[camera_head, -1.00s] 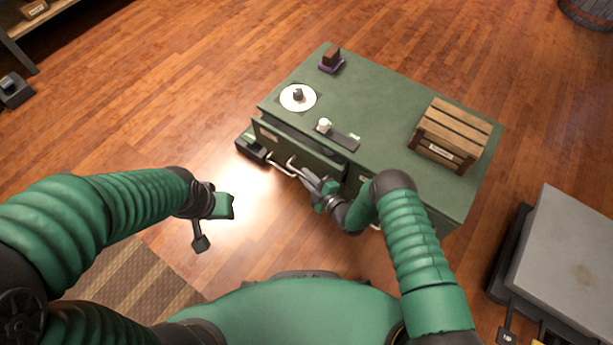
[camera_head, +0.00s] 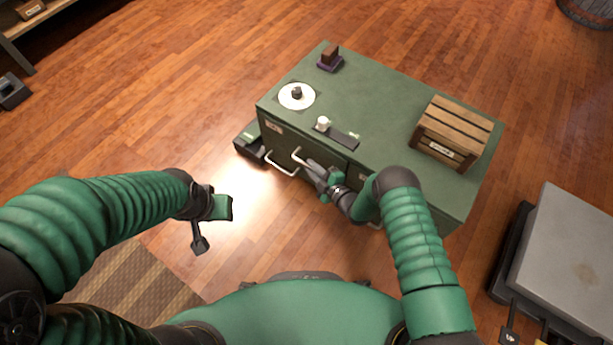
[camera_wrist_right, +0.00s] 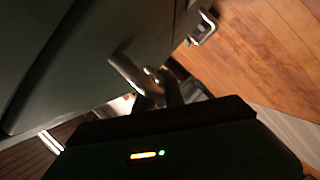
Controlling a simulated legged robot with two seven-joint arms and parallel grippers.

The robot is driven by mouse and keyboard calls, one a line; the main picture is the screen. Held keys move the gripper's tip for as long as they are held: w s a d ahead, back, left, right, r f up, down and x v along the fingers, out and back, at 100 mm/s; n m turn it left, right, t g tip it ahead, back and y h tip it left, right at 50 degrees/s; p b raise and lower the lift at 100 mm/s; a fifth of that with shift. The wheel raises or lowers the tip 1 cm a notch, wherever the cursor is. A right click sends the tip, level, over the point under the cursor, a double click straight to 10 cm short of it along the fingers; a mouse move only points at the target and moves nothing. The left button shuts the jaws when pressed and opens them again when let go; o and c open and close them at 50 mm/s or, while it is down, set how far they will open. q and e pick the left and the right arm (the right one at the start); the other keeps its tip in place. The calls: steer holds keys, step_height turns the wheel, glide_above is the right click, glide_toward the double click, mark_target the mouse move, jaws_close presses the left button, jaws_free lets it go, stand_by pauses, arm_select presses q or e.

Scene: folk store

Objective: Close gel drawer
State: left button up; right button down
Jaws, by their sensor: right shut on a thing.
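The green cabinet (camera_head: 370,105) stands ahead of me with drawers on its near side. The upper left drawer front (camera_head: 285,139) looks flush with the cabinet face. Its metal handle (camera_head: 299,155) sticks out, and a handle also shows large in the right wrist view (camera_wrist_right: 132,72). My right gripper (camera_head: 312,167) is at this handle and shut on it; the fingers partly hide the grip.
A dark box (camera_head: 249,144) sits beside the cabinet's left end. A grey-topped unit (camera_head: 565,260) stands right.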

steer(key=shift+w+d+r, duration=0.1)
steer(key=shift+w+d, duration=0.05)
steer(key=shift+w, duration=0.15)
steer(key=c, duration=1.4)
jaws_free()
steer(key=shift+c, duration=0.2)
steer(key=p+v, duration=0.7)
steer(key=v, duration=0.9)
steer(key=shift+s+d, duration=0.2)
steer(key=shift+s, duration=0.2)
